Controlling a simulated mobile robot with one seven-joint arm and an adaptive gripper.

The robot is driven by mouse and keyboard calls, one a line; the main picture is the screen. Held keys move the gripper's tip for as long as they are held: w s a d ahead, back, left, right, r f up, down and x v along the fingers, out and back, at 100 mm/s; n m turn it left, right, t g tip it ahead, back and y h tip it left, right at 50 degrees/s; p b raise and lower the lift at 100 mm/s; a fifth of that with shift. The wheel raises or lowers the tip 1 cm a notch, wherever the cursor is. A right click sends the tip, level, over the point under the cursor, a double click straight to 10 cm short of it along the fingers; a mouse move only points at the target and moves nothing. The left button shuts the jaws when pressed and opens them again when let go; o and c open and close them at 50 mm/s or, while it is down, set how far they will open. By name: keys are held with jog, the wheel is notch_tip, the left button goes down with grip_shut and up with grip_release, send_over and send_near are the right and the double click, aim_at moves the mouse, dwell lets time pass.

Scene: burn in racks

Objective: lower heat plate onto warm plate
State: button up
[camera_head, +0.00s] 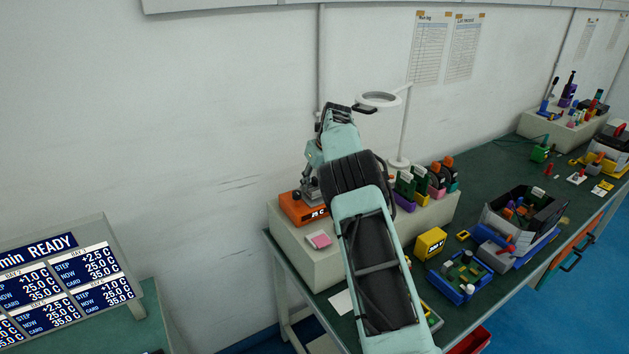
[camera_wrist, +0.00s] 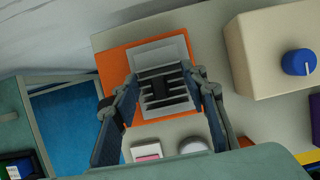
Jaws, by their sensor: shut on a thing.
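The warm plate (camera_head: 303,209) is an orange unit with a display on its front, at the left end of the raised bench block. In the wrist view its orange body (camera_wrist: 112,68) carries a pale grey top plate. My gripper (camera_wrist: 160,86) is shut on the heat plate (camera_wrist: 163,101), a finned grey piece with a dark middle. The heat plate lies over the grey top in the wrist view; I cannot tell whether it touches. In the head view my gripper (camera_head: 310,178) is just above the warm plate, partly hidden by my arm, and the heat plate is hard to make out.
A pink pad (camera_head: 319,240) lies in front of the warm plate. A beige box with a blue knob (camera_wrist: 299,62) stands beside it in the wrist view. A ring lamp (camera_head: 378,100) rises behind my arm. Card holders, a yellow box (camera_head: 430,243) and trays fill the bench to the right.

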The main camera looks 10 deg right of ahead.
jog(key=shift+f, duration=0.5)
dwell(1.1)
jog(key=o, duration=1.3)
